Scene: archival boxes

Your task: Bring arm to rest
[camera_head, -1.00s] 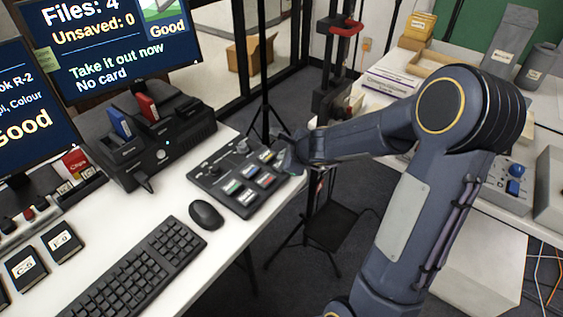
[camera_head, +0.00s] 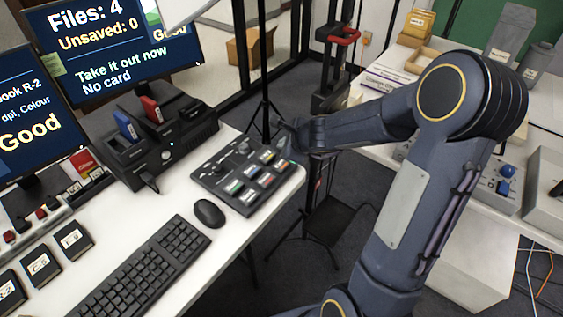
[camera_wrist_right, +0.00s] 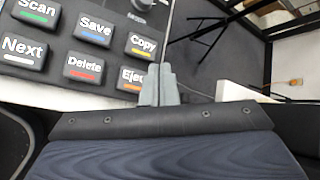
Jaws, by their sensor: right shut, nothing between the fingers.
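My right arm (camera_head: 410,200) reaches from the lower right toward the desk, bent at the elbow. My right gripper (camera_head: 287,141) is at the far right corner of the button panel (camera_head: 215,171), close above or beside its edge. In the right wrist view the gripper's grey fingers (camera_wrist_right: 160,84) are together with nothing between them. Their tips are near the Copy button (camera_wrist_right: 142,46) and the Eject button (camera_wrist_right: 134,78); I cannot tell whether they touch the panel. My left gripper is not in view.
A mouse (camera_head: 209,213) and keyboard (camera_head: 145,270) lie on the white desk. A black card reader dock (camera_head: 160,150) and monitors (camera_head: 110,45) stand behind. A tripod stand (camera_head: 325,215) is on the floor between the desk and the right table. A pale panel (camera_head: 190,8) shows at the top edge.

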